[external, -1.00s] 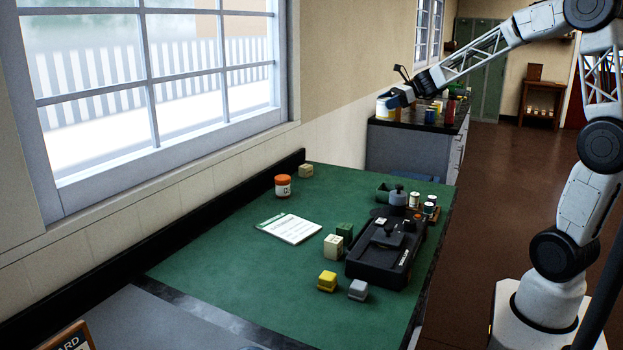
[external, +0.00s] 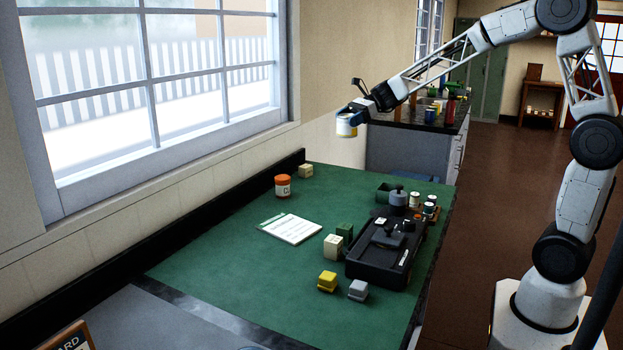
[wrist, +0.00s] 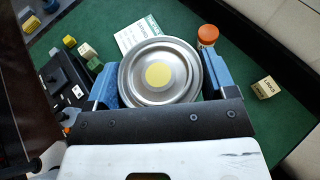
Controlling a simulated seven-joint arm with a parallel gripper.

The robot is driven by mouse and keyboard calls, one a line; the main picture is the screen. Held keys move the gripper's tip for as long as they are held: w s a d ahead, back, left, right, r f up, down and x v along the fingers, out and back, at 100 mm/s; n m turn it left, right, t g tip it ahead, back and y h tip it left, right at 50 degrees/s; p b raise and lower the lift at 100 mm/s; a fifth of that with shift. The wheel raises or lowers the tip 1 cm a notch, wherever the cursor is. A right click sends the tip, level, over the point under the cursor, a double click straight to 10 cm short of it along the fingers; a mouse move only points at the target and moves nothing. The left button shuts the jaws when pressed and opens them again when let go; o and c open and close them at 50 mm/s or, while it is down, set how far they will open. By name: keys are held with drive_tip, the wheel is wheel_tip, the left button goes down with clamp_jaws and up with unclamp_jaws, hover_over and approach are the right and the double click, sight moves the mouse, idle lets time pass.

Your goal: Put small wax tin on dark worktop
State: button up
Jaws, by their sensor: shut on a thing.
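A small round tin (external: 346,124) with a pale, yellow-banded side is in my gripper (external: 352,112), in the air beyond the far end of the green bench top. In the wrist view its silver lid with a yellow centre (wrist: 158,75) sits between the blue fingers of my gripper (wrist: 160,85), which are shut on it. A dark worktop (external: 432,127) tops the grey cabinet at the back. The near bench also has a dark grey surface (external: 190,320) at its front; I cannot tell which is meant.
The green mat (external: 230,275) holds an orange-lidded jar (external: 283,186), a paper pad (external: 291,229), small blocks and a black device (external: 385,252). Several cans and bottles stand on the back worktop. The mat's left front is clear. The window wall is at left.

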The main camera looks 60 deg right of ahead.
drive_tip(key=w+a+f+n+g+y, duration=0.1)
drive_tip(key=a+f+n+g, duration=0.15)
drive_tip(key=a, duration=0.95)
drive_tip(key=w+a+f+n+g+y, duration=0.1)
drive_tip(key=a+f+n+g, duration=0.15)
drive_tip(key=a, duration=0.95)
drive_tip(key=w+a+f+n+g, duration=0.15)
drive_tip(key=a+f, duration=0.25)
drive_tip(key=a, duration=0.8)
drive_tip(key=s+a+f+n+g, duration=0.2)
drive_tip(key=s+a, duration=0.3)
drive_tip(key=a, duration=0.7)
drive_tip(key=s+a+f+n+g, duration=0.2)
drive_tip(key=s+a+f+g, duration=0.1)
drive_tip(key=a, duration=0.9)
drive_tip(key=s+a+f+n+g, duration=0.2)
drive_tip(key=s+a+f, duration=0.2)
drive_tip(key=s+a, duration=0.3)
drive_tip(key=a, duration=0.5)
drive_tip(key=shift+s+f+h, duration=0.3)
drive_tip(key=shift+h, duration=0.1)
drive_tip(key=shift+a, duration=0.1)
drive_tip(key=w+a+f, duration=0.1)
drive_tip(key=w+a, duration=1)
drive_tip(key=shift+w+f, duration=0.2)
drive_tip(key=shift+w, duration=0.05)
drive_tip(key=shift+f, duration=1.8)
